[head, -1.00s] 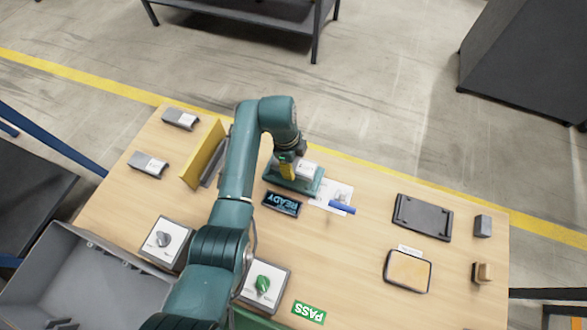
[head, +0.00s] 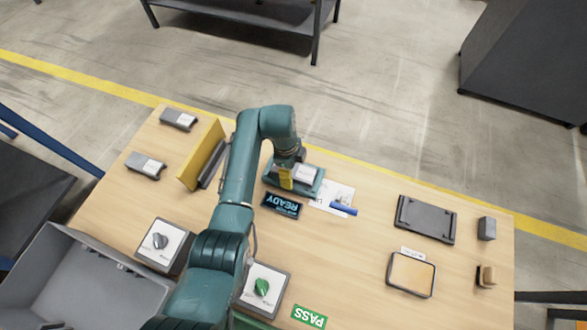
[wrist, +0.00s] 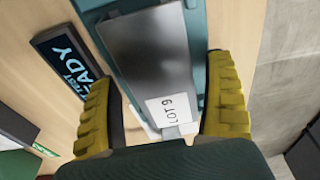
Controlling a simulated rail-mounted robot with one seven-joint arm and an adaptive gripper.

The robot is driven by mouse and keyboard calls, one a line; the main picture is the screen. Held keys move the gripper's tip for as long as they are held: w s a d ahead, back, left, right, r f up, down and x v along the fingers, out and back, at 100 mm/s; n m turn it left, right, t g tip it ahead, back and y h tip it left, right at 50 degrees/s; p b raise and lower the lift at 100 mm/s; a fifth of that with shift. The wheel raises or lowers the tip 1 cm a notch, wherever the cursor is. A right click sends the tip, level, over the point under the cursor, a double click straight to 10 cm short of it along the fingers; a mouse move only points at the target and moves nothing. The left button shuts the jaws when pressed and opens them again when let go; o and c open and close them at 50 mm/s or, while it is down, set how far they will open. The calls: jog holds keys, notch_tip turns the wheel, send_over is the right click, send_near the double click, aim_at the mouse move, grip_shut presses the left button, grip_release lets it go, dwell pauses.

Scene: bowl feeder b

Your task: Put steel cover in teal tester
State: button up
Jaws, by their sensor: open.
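The teal tester (head: 312,190) stands at the back middle of the table, under my arm. The steel cover (head: 306,172), a grey plate with a white label, lies on the tester; in the wrist view the cover (wrist: 147,55) reads "LOT 9" and lies along the teal body (wrist: 198,30). I cannot tell whether it is fully seated. My gripper (head: 286,180) is at the tester. In the wrist view its yellow fingers (wrist: 162,95) stand open, one on each side of the cover's labelled end, with gaps visible.
A READY display (head: 282,204) and a paper with a blue marker (head: 343,209) are close to the tester. Two grey parts (head: 147,165) lie left of a yellow divider (head: 201,155). Knob boxes (head: 164,245) and a grey bin (head: 60,270) are at front left. A black tray (head: 425,219) is right.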

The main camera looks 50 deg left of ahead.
notch_tip(320, 180, up, 12)
jog(key=a+p, duration=0.1)
jog(key=p, duration=0.3)
jog(key=shift+s+a+p, duration=0.35)
jog(key=shift+s, duration=0.05)
jog(key=w+d+r+n+t+y, duration=0.4)
jog(key=w+d+r+t, duration=0.3)
jog(key=w+d+r, duration=0.5)
jog(key=w+d+r+n+t, duration=0.1)
jog(key=d+r+n+t, duration=0.4)
jog(key=d+r, duration=0.7)
jog(key=s+d+r+n+t+h, duration=0.1)
jog(key=s+d+r+t, duration=0.3)
jog(key=r, duration=0.6)
jog(key=s+d+r+n+t+h, duration=0.1)
jog(key=s+d+r+n+t, duration=0.1)
jog(key=s+d+r+t, duration=0.3)
jog(key=s+d+r, duration=0.3)
jog(key=s+r, duration=0.2)
jog(key=shift+h, duration=0.4)
